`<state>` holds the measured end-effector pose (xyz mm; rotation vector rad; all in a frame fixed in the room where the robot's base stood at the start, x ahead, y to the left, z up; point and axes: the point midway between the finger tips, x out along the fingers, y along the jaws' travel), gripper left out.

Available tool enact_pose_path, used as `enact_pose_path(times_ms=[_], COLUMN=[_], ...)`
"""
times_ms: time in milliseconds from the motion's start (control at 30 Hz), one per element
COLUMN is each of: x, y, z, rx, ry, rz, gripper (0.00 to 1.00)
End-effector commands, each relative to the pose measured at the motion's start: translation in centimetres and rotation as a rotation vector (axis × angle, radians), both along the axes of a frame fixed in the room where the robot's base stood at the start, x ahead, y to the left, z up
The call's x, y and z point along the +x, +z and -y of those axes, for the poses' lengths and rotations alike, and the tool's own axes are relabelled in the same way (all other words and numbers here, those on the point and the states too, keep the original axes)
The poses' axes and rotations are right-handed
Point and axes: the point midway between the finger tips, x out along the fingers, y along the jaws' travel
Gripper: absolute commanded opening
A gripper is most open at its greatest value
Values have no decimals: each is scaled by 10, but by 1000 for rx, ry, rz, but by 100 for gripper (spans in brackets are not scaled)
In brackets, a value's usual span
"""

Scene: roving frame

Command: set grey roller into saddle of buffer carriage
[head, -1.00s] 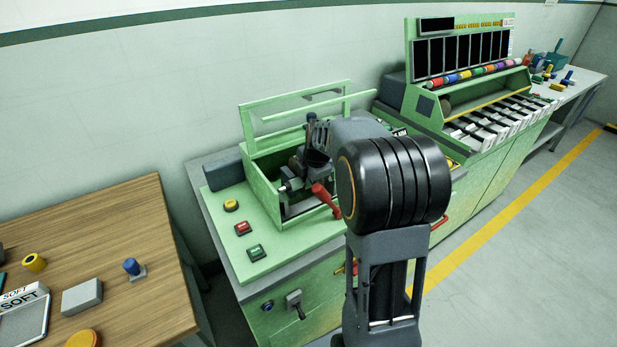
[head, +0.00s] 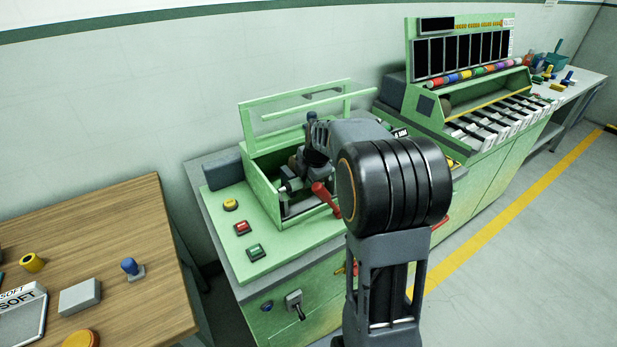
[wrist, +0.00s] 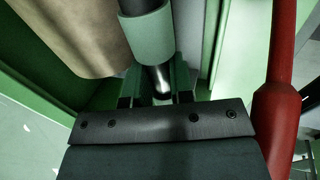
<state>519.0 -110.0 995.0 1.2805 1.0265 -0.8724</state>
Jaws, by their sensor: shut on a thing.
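In the wrist view my gripper (wrist: 158,88) is closed around the dark, shiny shaft end of a roller. The roller (wrist: 148,38) has a pale grey-green sleeve and runs up out of the top of the picture. In the head view my gripper's end is down over the open bay of the green machine (head: 262,190), partly hidden by my own arm. Dark mechanism parts (head: 290,186) show in the bay. I cannot clearly pick out the buffer carriage or its saddle, nor tell whether the roller touches it.
A red lever (head: 324,198) rises at the bay's front; it stands close right of my gripper in the wrist view (wrist: 280,80). A green raised frame (head: 300,95) stands behind the bay. A wooden table (head: 130,210) is at left, a keyed machine (head: 480,85) at right.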

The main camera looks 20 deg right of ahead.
Motion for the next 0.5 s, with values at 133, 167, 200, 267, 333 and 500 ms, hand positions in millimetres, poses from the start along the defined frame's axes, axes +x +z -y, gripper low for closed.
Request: enact_pose_path(times_ms=[133, 167, 200, 267, 333, 500], x=[0, 0, 0, 0, 0, 0], y=[-9, -11, -13, -16, -13, -13], z=[0, 0, 0, 0, 0, 0], rx=[0, 0, 0, 0, 0, 0], ry=[0, 0, 0, 0, 0, 0], rz=[1, 1, 1, 1, 1, 0], gripper=[0, 0, 0, 0, 0, 0])
